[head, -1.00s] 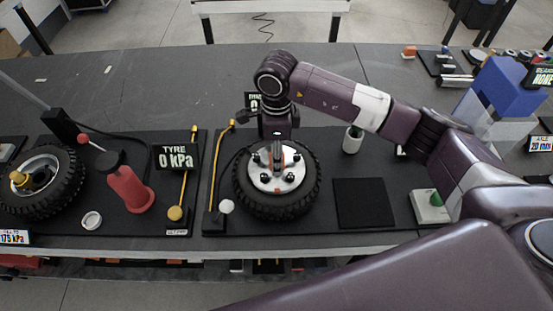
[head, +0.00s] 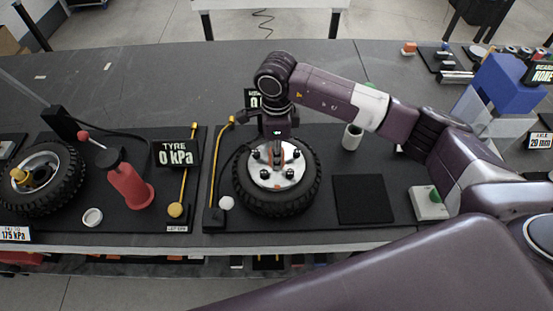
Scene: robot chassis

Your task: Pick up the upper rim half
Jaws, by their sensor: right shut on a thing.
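The upper rim half (head: 278,181) is a silver disc with several dark bolts, lying in the middle of a black tyre (head: 276,207). The tyre lies flat on a dark mat. My right gripper (head: 277,158) points straight down over the centre of the disc. Its fingers are shut on the middle part of the rim half; the exact contact is small and partly hidden by the gripper. The rim half still appears seated in the tyre. My left gripper is not in view.
A yellow gauge hose (head: 220,160) stands just left of the tyre. A black square pad (head: 359,200) lies bare to its right. A red pump (head: 129,186) stands at left.

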